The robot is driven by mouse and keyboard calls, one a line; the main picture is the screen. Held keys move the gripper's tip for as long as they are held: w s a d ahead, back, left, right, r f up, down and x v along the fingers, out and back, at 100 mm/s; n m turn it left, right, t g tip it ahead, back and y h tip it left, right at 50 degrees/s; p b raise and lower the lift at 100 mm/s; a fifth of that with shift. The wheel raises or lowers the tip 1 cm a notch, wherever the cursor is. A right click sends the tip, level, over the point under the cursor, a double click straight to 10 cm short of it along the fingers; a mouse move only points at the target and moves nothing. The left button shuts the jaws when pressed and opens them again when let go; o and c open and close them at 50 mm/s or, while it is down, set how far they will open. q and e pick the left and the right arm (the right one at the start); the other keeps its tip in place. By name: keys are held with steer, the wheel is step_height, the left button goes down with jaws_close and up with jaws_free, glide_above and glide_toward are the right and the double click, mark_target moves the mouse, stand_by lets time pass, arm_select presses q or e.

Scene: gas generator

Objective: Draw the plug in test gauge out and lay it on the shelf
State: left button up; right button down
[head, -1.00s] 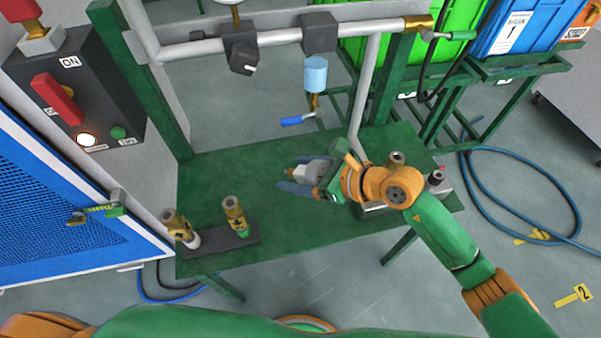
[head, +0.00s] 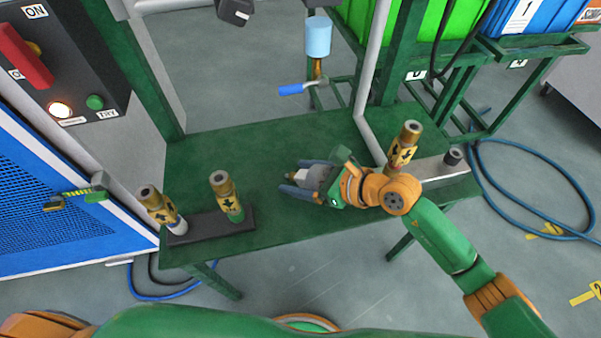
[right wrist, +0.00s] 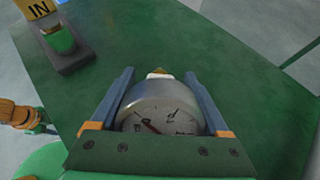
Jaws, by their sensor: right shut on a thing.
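The test gauge (right wrist: 160,108) has a round pale dial and a grey metal rim. In the right wrist view it sits between the two blue-grey fingers of my right gripper (right wrist: 157,76), which is shut on it. A white collar and a brass tip show at its far end. In the head view my right gripper (head: 298,182) is over the green shelf (head: 250,147), with the gauge (head: 316,177) lying sideways in it, free of any socket. Whether the gauge touches the shelf, I cannot tell.
Two brass fittings (head: 224,195) with yellow labels stand on a dark block (head: 212,229) at the left. The shelf's middle is clear.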

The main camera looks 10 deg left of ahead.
jaws_free()
steer(key=shift+s+d+r, duration=0.1)
steer(key=shift+d, duration=0.1)
steer(key=p+v, duration=0.1)
steer(key=v, duration=0.5)
steer(key=shift+d, duration=0.1)
steer(key=shift+s+d+r, duration=0.15)
steer(key=shift+s+r, duration=0.05)
arm_select(q)
steer(key=shift+s+d+r, duration=0.2)
steer(key=shift+d+r, duration=0.15)
steer(key=shift+w+a, duration=0.1)
